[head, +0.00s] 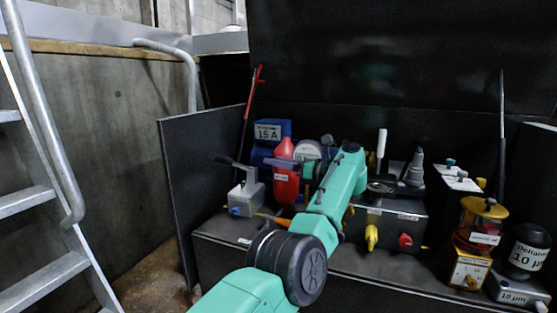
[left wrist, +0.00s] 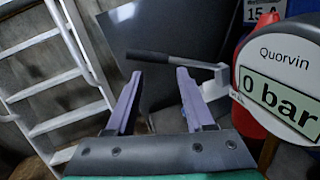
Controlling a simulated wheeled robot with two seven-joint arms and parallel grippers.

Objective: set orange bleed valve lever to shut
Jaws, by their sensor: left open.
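An orange lever (head: 272,218) shows low at the front of the black bench in the head view, partly hidden behind my left arm. My left gripper (head: 280,161) is above it, beside a grey pump block (head: 245,198) with a dark handle. In the left wrist view, the open jaws (left wrist: 160,74) are empty, and the dark handle (left wrist: 150,57) of that block crosses just beyond the fingertips. I cannot tell whether it touches them. An orange-brown strip (left wrist: 268,152) shows below the gauge there; I cannot tell if it is the lever. My right gripper is out of view.
A round gauge (left wrist: 285,75) reading "0 bar" is close at the right in the left wrist view. A red bottle (head: 285,186) stands behind my gripper. Yellow (head: 371,237) and red (head: 405,241) knobs sit right of my arm. A metal ladder (head: 40,203) stands at the left.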

